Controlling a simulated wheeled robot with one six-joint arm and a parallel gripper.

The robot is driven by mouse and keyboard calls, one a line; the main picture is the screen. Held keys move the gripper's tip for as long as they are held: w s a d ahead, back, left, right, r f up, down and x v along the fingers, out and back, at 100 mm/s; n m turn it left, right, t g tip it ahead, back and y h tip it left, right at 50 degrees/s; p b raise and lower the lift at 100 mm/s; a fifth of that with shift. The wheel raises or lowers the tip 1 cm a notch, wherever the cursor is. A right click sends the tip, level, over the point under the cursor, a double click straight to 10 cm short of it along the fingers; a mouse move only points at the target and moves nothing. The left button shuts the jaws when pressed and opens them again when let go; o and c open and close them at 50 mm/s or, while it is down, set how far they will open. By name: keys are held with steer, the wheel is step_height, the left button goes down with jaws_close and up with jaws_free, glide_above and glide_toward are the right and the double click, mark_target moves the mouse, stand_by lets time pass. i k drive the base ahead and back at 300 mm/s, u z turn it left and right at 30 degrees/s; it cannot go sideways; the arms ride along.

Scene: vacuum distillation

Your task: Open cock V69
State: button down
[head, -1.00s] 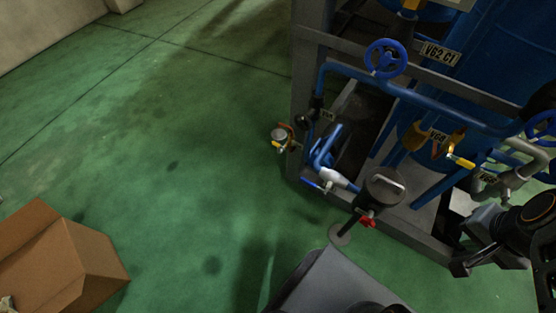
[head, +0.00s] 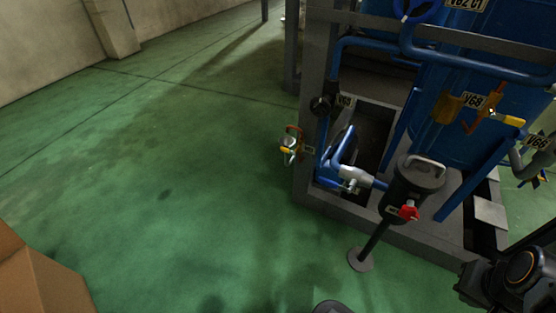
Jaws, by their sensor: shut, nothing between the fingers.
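A label that appears to read V69 (head: 345,100) is fixed to the left end of the blue skid. A black round knob (head: 320,105) sits just left of this label on the pipework. A black part of my arm (head: 505,283) with an orange ring shows at the lower right, well away from the label. My gripper's fingers are not visible.
A black canister with a red part (head: 408,212) stands on a post before the skid. A yellow-handled valve labelled V68 (head: 473,100) is to the right, and a V66 label (head: 537,140) lies beyond. A cardboard box (head: 35,285) is at lower left. The green floor on the left is clear.

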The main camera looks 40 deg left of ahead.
mark_target(283, 148)
steer(key=z, duration=1.3)
steer(key=i, duration=0.25)
steer(key=u, duration=3.15)
steer(key=i, duration=0.5)
